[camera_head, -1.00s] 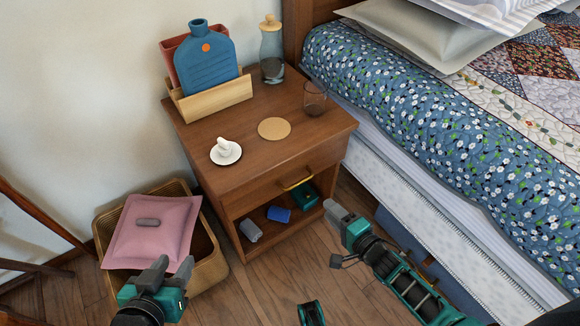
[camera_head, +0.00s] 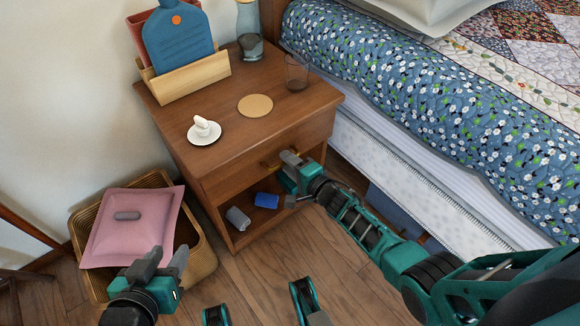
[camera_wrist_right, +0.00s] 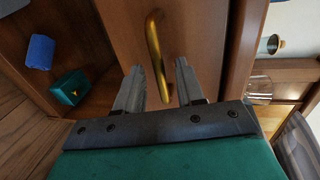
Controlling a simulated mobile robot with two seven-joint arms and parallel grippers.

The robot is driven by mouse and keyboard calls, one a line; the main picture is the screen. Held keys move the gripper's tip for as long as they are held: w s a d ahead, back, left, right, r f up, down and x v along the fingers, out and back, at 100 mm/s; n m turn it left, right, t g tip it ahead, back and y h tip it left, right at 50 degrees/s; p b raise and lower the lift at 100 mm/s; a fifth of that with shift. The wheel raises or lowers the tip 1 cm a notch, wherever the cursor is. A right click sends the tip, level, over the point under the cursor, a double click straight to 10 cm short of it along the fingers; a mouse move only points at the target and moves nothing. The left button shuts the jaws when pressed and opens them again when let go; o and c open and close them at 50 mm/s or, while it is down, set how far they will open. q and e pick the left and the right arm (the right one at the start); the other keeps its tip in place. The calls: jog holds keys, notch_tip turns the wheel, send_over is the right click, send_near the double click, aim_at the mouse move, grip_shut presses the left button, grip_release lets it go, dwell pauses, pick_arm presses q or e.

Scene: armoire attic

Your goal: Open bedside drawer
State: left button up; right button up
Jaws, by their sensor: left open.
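The wooden bedside table (camera_head: 215,128) stands between the wall and the bed. Its drawer (camera_head: 233,181) looks closed, above an open shelf. The drawer's brass handle (camera_head: 268,164) is partly hidden by my right gripper (camera_head: 289,158) in the head view. In the right wrist view, the handle (camera_wrist_right: 157,50) runs into the space between the two spread fingers of my right gripper (camera_wrist_right: 158,84). The fingers are not closed on it; contact cannot be told. My left gripper (camera_head: 166,262) is open and empty in front of the pink cushion.
On the tabletop are a wooden holder (camera_head: 188,80) with a blue hot-water bottle (camera_head: 178,45), a saucer (camera_head: 204,133), a cork coaster (camera_head: 255,105) and a glass (camera_head: 297,72). The shelf holds a blue item (camera_head: 266,201) and others. A wicker basket (camera_head: 200,262) with a pink cushion (camera_head: 130,228) stands left.

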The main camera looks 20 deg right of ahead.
jog(key=shift+c, duration=0.2)
grip_shut()
dwell(0.5)
